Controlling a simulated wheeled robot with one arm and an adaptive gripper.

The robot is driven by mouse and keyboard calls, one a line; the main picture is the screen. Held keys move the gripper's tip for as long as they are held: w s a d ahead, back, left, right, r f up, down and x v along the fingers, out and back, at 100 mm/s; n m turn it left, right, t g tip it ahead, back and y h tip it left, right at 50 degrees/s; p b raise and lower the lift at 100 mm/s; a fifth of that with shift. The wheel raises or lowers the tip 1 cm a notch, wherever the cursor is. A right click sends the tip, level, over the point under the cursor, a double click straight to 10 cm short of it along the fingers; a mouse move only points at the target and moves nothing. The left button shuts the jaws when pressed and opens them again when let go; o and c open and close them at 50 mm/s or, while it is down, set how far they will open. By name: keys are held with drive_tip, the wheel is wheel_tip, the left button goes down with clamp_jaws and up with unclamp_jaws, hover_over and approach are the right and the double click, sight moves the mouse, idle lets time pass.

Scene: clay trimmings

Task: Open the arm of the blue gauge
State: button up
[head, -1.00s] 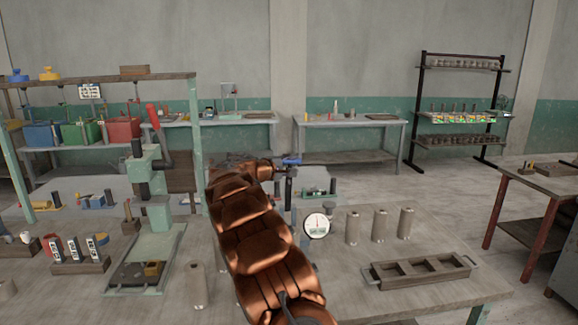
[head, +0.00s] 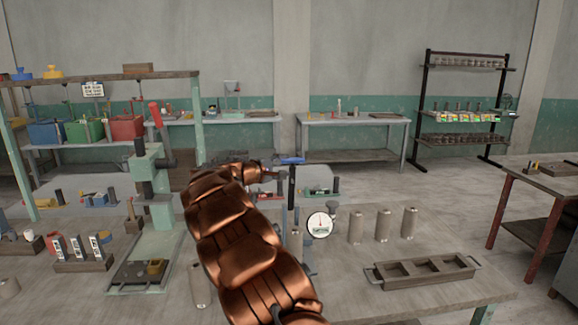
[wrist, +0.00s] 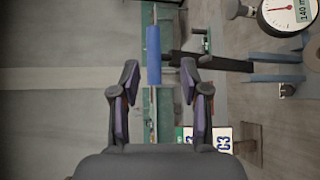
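The blue gauge has a white round dial (head: 320,224) with a red needle, at the middle of the near table. Its dial also shows at the top right of the wrist view (wrist: 288,14). A dark arm (head: 292,186) rises beside the dial and carries a blue handle (head: 292,161) at its top. In the wrist view the handle (wrist: 153,55) lies between and just beyond my fingertips, with a dark bar running right from it. My gripper (wrist: 160,72) is open, with a gap on both sides of the handle. In the head view my arm partly hides the gauge's surroundings.
Several grey clay cylinders (head: 384,225) stand right of the gauge. A wooden tray with compartments (head: 383,281) lies at the front right of the table. A green press (head: 160,210) stands at the left. A card with numbers (wrist: 208,138) shows below my right finger in the wrist view.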

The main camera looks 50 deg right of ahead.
drive_tip(key=shift+s+a+r, duration=0.1)
drive_tip(key=shift+a+r, duration=0.1)
drive_tip(key=shift+a, duration=1.2)
drive_tip(key=shift+s+a+r, duration=0.1)
drive_tip(key=shift+a+r, duration=0.1)
drive_tip(key=shift+a, duration=1.2)
drive_tip(key=s+a+f+m+g+y, duration=0.1)
drive_tip(key=s+a+f+m+y, duration=0.15)
drive_tip(key=s+a, duration=0.55)
drive_tip(key=s+a+f+m+g+y, duration=0.15)
drive_tip(key=s+a+y, duration=0.3)
drive_tip(key=s, duration=0.45)
drive_tip(key=s+a+f+y, duration=0.3)
drive_tip(key=s+a, duration=0.4)
drive_tip(key=a, duration=0.4)
drive_tip(key=s+a+f+n+y, duration=0.1)
drive_tip(key=s+a+f+y, duration=0.2)
drive_tip(key=s+a+f, duration=0.3)
drive_tip(key=s+a+f+y, duration=0.3)
drive_tip(key=s+a, duration=0.7)
drive_tip(key=a, duration=0.6)
drive_tip(key=shift+a+f+n, duration=0.2)
drive_tip(key=shift+f+n, duration=0.2)
drive_tip(key=shift+f, duration=0.5)
drive_tip(key=shift+w+a, duration=0.1)
